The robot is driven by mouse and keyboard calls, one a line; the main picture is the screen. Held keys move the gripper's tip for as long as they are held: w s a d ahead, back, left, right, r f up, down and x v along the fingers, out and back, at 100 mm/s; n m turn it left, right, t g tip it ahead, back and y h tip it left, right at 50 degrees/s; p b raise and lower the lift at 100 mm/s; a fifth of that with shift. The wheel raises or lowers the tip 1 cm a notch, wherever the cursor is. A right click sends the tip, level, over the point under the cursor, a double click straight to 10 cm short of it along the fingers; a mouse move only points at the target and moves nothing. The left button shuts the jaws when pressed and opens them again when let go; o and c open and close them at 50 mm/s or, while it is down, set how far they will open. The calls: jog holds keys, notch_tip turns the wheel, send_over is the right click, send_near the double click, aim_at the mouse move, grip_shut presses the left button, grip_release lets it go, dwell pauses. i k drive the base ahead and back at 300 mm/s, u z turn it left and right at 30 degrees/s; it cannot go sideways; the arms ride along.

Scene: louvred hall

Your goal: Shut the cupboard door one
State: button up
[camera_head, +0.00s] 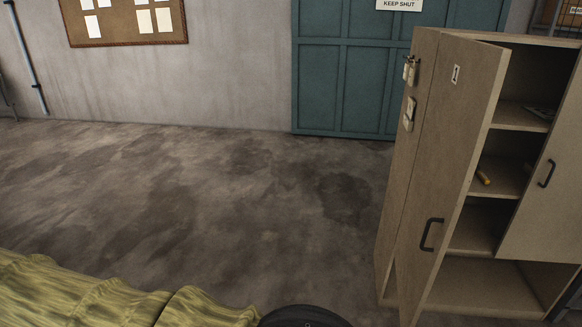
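The wooden cupboard (388,240) stands at the right in the head view. Its door one (447,150), a tan panel marked "1" with a dark bar handle (431,234), stands open and swung out toward me. A second door (540,200) with a dark handle is at the right edge, partly cut off. My gripper is not in view. A dark rounded part at the bottom middle is probably mine.
Yellow-green rippled material (90,295) fills the lower left. The concrete floor (190,210) is clear between it and the cupboard. Behind are a grey wall with a pinboard (125,22) and a teal door (345,85) signed "KEEP SHUT".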

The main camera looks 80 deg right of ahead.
aim_at(469, 75)
jog(key=z, duration=3.6)
jog(key=i, duration=0.5)
jog(key=k, duration=1.3)
jog(key=u, duration=0.15)
jog(key=i, duration=1.05)
jog(key=u, duration=0.3)
